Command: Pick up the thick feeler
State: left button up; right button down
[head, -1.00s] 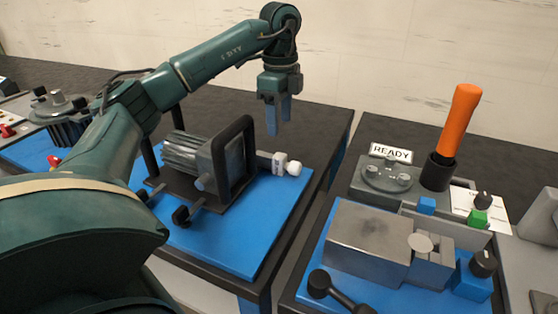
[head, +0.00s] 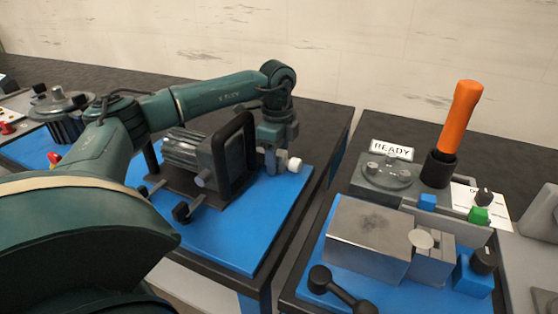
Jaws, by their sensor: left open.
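I cannot tell for certain which thing is the thick feeler. A small blue block (head: 427,202) and a green block (head: 479,215) sit at the back of the grey fixture on the right-hand table. My left gripper (head: 276,165) is open, pointing down at the shaft end of the motor on the left-hand table. Its fingers hide most of the shaft, and the white shaft tip (head: 295,165) shows just right of them. I cannot tell whether they touch the shaft. My right gripper is out of view.
The ribbed motor (head: 185,150) stands beside a black upright frame (head: 234,160) on a blue mat (head: 225,240). A gap separates the two tables.

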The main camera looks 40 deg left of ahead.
pick_arm(q)
jog(key=shift+c, duration=0.5)
grip_shut()
jog(key=shift+r, duration=0.1)
